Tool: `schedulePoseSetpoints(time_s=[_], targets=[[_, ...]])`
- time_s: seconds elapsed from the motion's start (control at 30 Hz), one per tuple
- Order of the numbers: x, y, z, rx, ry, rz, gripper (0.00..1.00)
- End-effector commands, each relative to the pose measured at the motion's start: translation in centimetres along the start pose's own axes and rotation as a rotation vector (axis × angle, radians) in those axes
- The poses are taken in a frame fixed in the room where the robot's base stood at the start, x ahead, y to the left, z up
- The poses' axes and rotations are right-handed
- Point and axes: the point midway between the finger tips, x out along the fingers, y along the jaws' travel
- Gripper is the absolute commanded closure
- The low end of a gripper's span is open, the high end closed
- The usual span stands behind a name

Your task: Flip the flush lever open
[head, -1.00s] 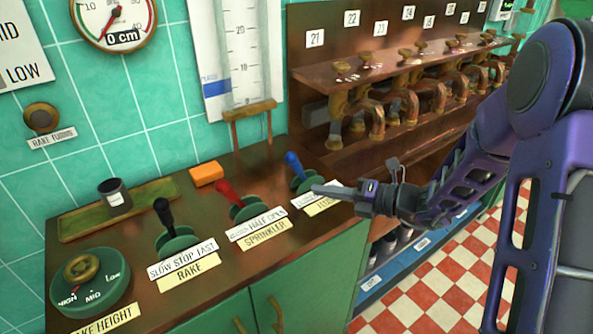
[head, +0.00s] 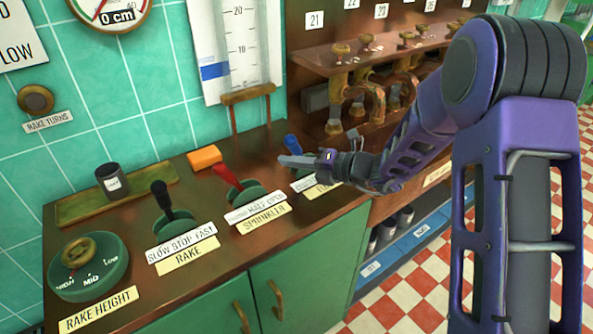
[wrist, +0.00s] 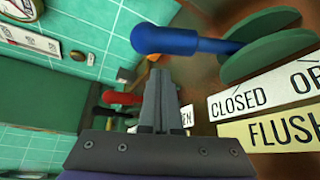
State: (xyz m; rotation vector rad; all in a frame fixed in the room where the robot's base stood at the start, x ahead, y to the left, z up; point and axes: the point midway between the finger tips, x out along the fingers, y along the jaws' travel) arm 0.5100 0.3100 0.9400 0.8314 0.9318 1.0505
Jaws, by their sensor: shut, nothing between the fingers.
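The flush lever has a blue handle (head: 292,143) on a round green base. It stands at the right of the wooden console, behind its CLOSED/OPEN and FLUSH labels. In the wrist view the blue handle (wrist: 185,41) and green base (wrist: 265,45) are large and close, with the labels beside them. My gripper (head: 281,161) is shut and empty. In the head view its tips cross in front of the handle and reach slightly left of it, hiding the lower lever. In the wrist view the fingertips (wrist: 158,72) lie just beside the handle; contact is unclear.
The red sprinkler lever (head: 228,176) stands just left of my fingertips, with the black rake lever (head: 162,198) farther left. An orange block (head: 204,158) and a dark cup (head: 112,180) sit behind. A shelf with copper pipes (head: 350,50) stands beyond my arm.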

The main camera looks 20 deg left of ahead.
Motion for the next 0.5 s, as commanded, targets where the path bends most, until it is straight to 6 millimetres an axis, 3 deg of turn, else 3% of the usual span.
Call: schedulePoseSetpoints(time_s=[0.2,0.5], targets=[[-0.6,0.0,1.6,0.000,0.002,0.001,1.00],[-0.6,0.0,1.7,0.000,0.002,0.001,1.00]])
